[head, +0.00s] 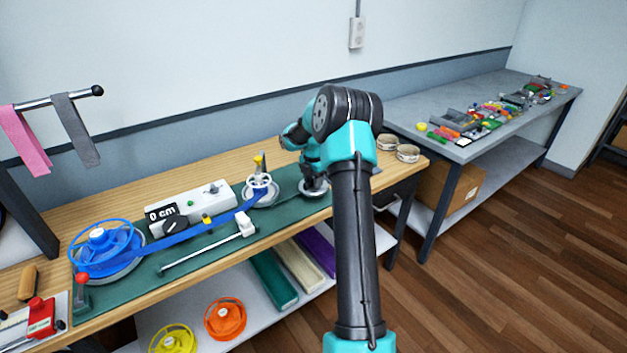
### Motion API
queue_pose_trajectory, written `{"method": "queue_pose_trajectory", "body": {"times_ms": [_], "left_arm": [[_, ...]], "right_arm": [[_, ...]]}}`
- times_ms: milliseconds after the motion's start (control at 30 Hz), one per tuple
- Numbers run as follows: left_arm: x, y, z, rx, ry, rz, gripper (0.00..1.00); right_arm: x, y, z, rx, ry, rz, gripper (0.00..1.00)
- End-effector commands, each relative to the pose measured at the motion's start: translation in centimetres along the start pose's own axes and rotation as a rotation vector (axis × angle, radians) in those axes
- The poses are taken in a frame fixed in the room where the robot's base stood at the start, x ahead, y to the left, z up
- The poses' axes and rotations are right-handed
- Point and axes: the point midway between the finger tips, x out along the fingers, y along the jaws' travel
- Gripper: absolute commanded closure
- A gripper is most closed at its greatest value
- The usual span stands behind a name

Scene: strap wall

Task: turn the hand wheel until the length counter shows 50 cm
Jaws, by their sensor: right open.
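The length counter (161,212) reads 0 cm on a white unit behind the strap. A blue strap (195,230) runs from the blue spool (103,248) at the left to a small white spoked wheel (260,182) on a round base. A grey round piece (313,191) sits on the mat right of it; I cannot tell which of the two is the hand wheel. My right gripper (312,180) is above the grey piece, mostly hidden by my wrist. I cannot tell whether it touches it. My left gripper is out of view.
A green mat (283,206) lies on the wooden bench (225,159). A white rod with a block (244,223) lies in front of the strap. Strap rolls (407,152) stand at the bench's right end. Orange (225,319) and yellow (173,340) spools sit on the lower shelf.

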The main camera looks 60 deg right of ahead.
Motion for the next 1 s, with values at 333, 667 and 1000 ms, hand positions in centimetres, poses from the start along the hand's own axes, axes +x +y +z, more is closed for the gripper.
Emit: {"method": "queue_pose_trajectory", "body": {"times_ms": [333, 667, 1000], "left_arm": [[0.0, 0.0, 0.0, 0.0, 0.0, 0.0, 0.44], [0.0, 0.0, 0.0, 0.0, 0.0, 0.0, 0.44], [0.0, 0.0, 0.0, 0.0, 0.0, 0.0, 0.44]], "right_arm": [[-0.05, 0.0, 0.02, 0.0, 0.0, 0.0, 0.79], [-0.07, 0.0, 0.02, 0.0, 0.0, 0.0, 1.0], [-0.08, 0.01, 0.02, 0.043, 0.0, 0.001, 1.0]]}}
